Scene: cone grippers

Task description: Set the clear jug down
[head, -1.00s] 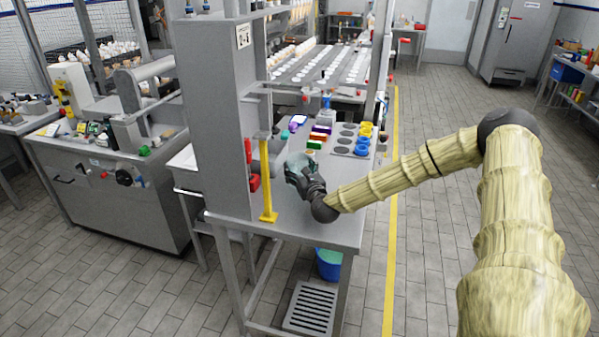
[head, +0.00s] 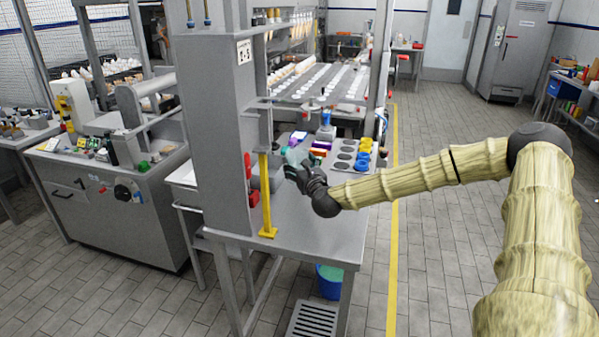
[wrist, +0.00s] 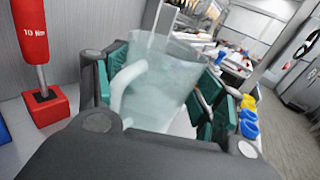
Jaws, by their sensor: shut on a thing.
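The clear jug (wrist: 165,88) is pale, see-through and has a curved handle on its left side in the wrist view. My gripper (wrist: 160,100) is shut on it, with green-lined fingers on both sides of its body. In the head view the jug (head: 296,156) shows small in front of the dark gripper (head: 297,166), over the grey bench (head: 300,235). The jug looks slightly tilted in the wrist view, but that camera is tilted too. The jug's base is hidden, so I cannot tell whether it touches the bench.
A yellow post (head: 265,195) and a red tool on a red block (wrist: 45,105) stand left of the gripper. Blue and yellow cups (head: 363,160) stand on the bench behind, by a plate with dark round recesses (head: 345,155). The front of the bench top is bare.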

